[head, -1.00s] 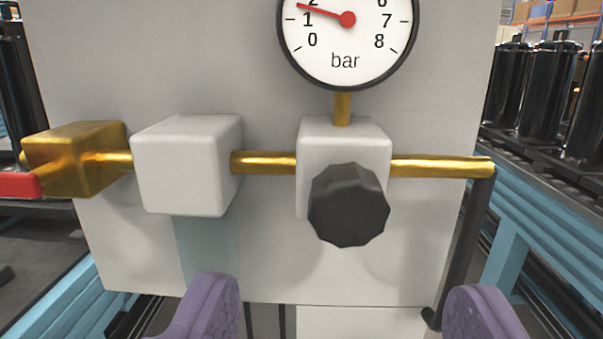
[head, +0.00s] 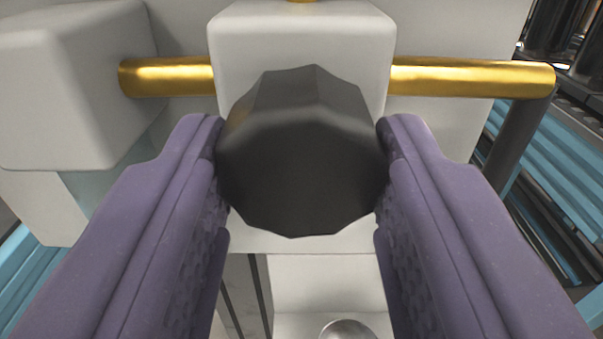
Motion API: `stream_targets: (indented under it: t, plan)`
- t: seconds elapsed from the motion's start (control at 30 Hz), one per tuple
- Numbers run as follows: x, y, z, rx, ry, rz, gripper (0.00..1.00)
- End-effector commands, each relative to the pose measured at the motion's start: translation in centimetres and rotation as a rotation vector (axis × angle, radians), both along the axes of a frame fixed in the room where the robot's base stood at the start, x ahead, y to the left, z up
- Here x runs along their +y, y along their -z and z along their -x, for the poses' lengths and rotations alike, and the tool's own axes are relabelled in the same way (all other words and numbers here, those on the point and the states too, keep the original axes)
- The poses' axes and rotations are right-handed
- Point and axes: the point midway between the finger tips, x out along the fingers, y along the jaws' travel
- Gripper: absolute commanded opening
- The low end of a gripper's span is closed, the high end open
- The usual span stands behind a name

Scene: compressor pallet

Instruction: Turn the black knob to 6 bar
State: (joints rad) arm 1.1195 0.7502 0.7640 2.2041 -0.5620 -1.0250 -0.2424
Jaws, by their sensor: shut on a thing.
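The black knob (head: 302,160) is a faceted dial on the front of a white regulator block (head: 300,35), in the middle of the head view. My gripper (head: 302,165) has one purple finger on each side of the knob. The fingers touch its left and right sides and are shut on it. The pressure gauge is out of view now, so its reading cannot be seen.
A brass pipe (head: 470,77) runs right from the block to a dark hose (head: 515,135), and left to another white block (head: 75,85). A grey panel stands behind. A rounded metal part (head: 347,329) shows at the bottom.

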Motion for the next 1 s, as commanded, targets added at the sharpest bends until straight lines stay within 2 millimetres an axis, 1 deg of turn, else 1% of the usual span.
stream_targets:
  t: [0.27, 0.47, 1.0]
  plan:
    - [-0.02, -0.07, 0.02, 0.001, 0.001, -0.039, 0.14]
    - [0.00, -0.22, 0.01, 0.004, 0.001, -0.145, 0.14]
    - [0.06, -0.31, 0.02, 0.021, 0.002, -0.641, 0.14]
